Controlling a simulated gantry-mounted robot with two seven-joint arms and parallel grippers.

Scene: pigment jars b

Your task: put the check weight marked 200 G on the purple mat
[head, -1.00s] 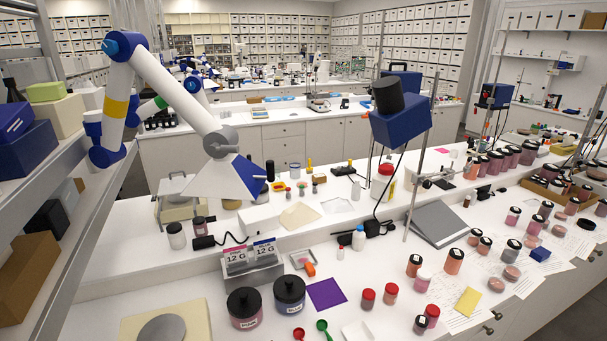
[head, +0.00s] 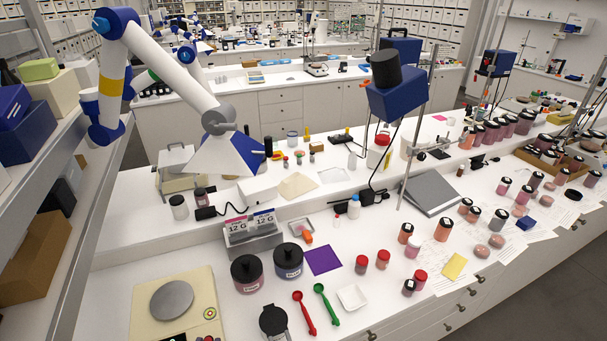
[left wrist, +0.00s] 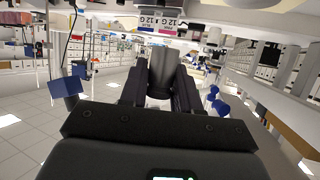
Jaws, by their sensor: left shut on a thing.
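The purple mat (head: 323,260) lies flat and bare on the bench in the head view, right of two dark-lidded jars. In the left wrist view my left gripper (left wrist: 162,82) is shut on a dark grey cylinder (left wrist: 163,68), which looks like the check weight. No marking can be read on it. My right gripper is not in view.
Jars (head: 247,274) and a sign box (head: 252,232) stand left of the mat. Red (head: 304,312) and green (head: 326,304) spoons and a white dish (head: 352,297) lie nearer. Red-lidded jars (head: 361,264) stand right. A balance (head: 171,300) sits at left.

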